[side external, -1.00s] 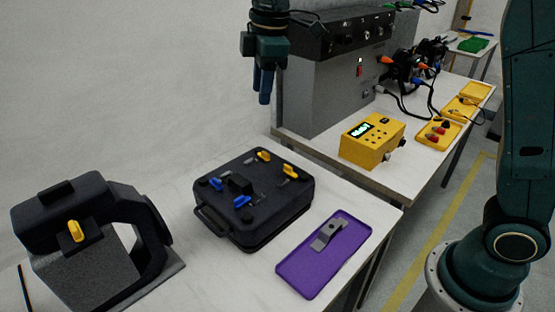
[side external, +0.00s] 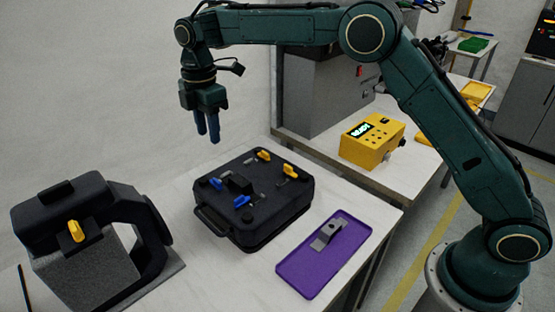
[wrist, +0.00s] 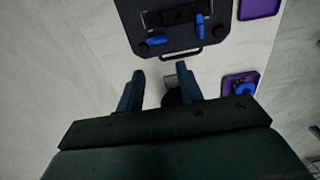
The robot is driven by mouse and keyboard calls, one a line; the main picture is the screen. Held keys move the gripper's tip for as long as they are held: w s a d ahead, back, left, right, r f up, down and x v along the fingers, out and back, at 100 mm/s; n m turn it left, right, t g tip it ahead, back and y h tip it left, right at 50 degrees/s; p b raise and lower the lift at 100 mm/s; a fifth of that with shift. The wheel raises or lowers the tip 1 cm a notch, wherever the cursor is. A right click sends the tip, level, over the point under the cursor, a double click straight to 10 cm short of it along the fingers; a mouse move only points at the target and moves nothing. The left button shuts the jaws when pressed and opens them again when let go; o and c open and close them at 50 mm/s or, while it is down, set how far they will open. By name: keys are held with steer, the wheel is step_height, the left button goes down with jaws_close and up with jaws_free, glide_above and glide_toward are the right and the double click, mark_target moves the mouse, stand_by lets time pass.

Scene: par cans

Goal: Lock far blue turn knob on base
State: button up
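A black case (side external: 275,215) lies on the white table, its top facing up. Two blue turn knobs sit near its handle side: the far one (side external: 216,183) and the near one (side external: 242,201). In the wrist view the far blue knob (wrist: 157,41) lies crosswise, and the near one (wrist: 200,26) points lengthwise, away from the handle. Whether either is locked I cannot tell. Two yellow knobs (side external: 264,156) (side external: 290,170) sit toward the other side. My gripper (side external: 208,141) hangs empty above the far left of the case, fingers down. The wrist view shows its fingers (wrist: 159,82) apart.
A dark fixture (side external: 75,205) with a yellow knob stands at left. A purple tray (side external: 297,280) holding a grey bracket lies right of the case. A yellow box (side external: 372,142) and a grey machine (side external: 320,95) stand on the table behind. The wall is close behind my gripper.

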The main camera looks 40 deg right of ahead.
mark_target(217, 180)
steer(key=shift+f, duration=0.1)
step_height(217, 180, down, 14)
steer(key=shift+r, duration=0.2)
stand_by(0.5)
steer(key=c, duration=0.7)
